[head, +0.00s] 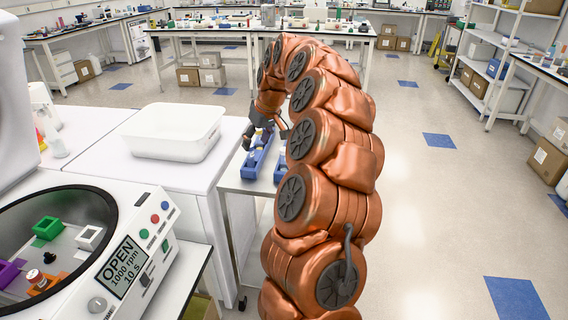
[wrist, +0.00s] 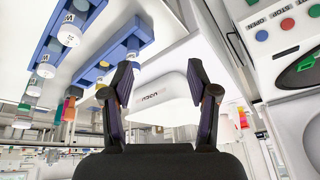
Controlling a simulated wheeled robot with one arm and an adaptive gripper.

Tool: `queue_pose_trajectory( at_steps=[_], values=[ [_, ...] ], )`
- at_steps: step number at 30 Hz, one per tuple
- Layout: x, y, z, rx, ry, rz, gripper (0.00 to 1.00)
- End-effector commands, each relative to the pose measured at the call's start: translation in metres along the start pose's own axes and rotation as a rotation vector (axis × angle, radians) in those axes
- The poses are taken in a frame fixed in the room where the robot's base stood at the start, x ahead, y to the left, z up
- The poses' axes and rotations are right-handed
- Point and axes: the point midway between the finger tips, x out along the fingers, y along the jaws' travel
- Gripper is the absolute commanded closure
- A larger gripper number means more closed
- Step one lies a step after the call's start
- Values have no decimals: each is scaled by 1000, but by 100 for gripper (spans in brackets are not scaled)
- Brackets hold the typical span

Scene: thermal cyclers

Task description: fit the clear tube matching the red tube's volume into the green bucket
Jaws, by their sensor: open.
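The green bucket (head: 47,228) sits in the open centrifuge (head: 150,225) at the lower left of the head view; it looks empty. A small tube with red on it (head: 35,276) stands in the orange bucket (head: 52,284). Clear tubes with pale lettered caps (wrist: 69,36) stand in blue racks (wrist: 100,50) in the wrist view; their volumes are too small to read. The racks (head: 257,163) also show in the head view, partly behind my arm. My gripper (wrist: 161,75) is open and empty, above and beside the racks in the head view (head: 266,134).
A white tub (head: 178,133) stands on the bench between the centrifuge and the racks. White (head: 90,237) and purple (head: 10,271) buckets sit beside the green one. The centrifuge display reads OPEN.

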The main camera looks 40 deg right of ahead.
Motion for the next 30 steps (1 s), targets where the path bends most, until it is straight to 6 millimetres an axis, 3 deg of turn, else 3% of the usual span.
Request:
queue_pose_trajectory(
  at_steps=[1,3,6,9,14,30],
  values=[
    [5,27,2,27,5,22,41],
    [7,58,4,53,16,51,41],
    [12,92,11,80,20,84,41],
    [11,114,16,97,25,107,41],
    [17,125,19,105,25,118,41],
    [66,125,17,104,22,114,41]
  ],
)
